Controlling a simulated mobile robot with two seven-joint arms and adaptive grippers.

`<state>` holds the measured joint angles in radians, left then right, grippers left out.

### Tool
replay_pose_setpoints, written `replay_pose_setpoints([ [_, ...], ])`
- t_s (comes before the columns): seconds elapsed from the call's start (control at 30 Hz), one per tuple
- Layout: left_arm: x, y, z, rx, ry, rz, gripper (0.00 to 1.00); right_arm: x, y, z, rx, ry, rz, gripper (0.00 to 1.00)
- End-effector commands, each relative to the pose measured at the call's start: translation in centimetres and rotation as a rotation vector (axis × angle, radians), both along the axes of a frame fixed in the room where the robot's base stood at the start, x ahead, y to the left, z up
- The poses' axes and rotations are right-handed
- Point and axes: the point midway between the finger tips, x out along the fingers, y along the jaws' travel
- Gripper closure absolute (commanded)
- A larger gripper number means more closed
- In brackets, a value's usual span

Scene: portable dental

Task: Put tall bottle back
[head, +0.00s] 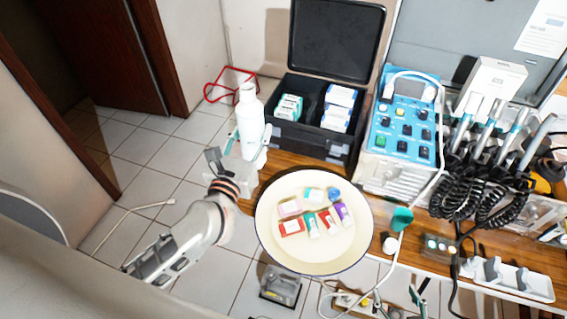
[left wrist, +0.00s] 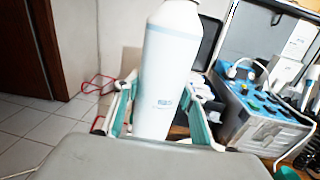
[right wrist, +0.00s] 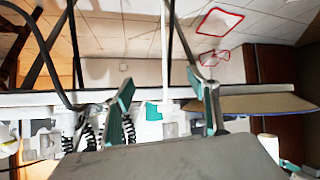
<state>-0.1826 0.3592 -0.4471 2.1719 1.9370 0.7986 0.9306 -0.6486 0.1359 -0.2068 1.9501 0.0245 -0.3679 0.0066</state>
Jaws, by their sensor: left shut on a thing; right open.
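The tall white bottle (head: 250,115) stands upright left of the black case in the head view. It also fills the middle of the left wrist view (left wrist: 168,70), slightly tilted there. My left gripper (head: 249,148) is shut around the bottle's lower part, with a teal-lined finger on each side. Whether the bottle's base touches the table is hidden by the gripper. My right gripper (right wrist: 160,88) is open and empty in the right wrist view, low by the table's edge.
A black open case (head: 310,145) with small boxes stands beside the bottle. A round cream tray (head: 275,245) with several small packages lies in front. A blue control unit (head: 372,165) and corded handpieces fill the right. A red wire frame (head: 208,92) is behind the bottle; tiled floor lies left.

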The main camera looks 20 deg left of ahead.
Motion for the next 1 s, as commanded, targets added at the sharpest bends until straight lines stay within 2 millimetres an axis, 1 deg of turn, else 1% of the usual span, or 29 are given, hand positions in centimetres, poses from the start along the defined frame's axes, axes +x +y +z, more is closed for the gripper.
replay_pose_setpoints([
  [0.03,2.0,-0.4,0.6,-0.005,-0.007,0.012,0.87,-0.1,-0.2,0.1,-0.004,0.006,-0.003,0.41],
  [0.2,7.6,-1.8,1.7,-0.008,-0.005,0.034,0.87,-0.2,-1.2,0.0,-0.016,0.015,-0.017,0.41],
  [0.3,10.3,-2.8,2.5,-0.010,-0.003,0.039,0.87,-0.4,-1.5,-0.1,-0.021,0.022,-0.019,0.41],
  [0.4,12.2,-3.7,3.2,-0.012,0.000,0.039,0.87,-0.7,-1.6,-0.4,-0.023,0.032,-0.021,0.41],
  [0.5,13.3,-4.2,3.6,-0.012,0.002,0.039,0.87,-0.9,-1.6,-0.7,-0.024,0.040,-0.022,0.41],
  [0.57,13.7,-4.4,3.6,-0.011,0.004,0.039,0.87,-1.0,-1.6,-0.8,-0.022,0.042,-0.023,0.41],
  [0.67,14.0,-4.5,2.7,-0.012,0.006,0.040,0.87,-0.9,-1.5,-0.9,-0.021,0.040,-0.025,0.41],
  [0.83,13.9,-4.5,-1.0,-0.012,0.008,0.041,0.87,-0.6,-1.0,-1.1,-0.010,0.026,-0.021,0.41],
  [1.0,13.9,-4.5,-5.1,-0.011,0.009,0.039,0.87,0.1,0.2,-0.6,0.009,-0.008,-0.004,0.41],
])
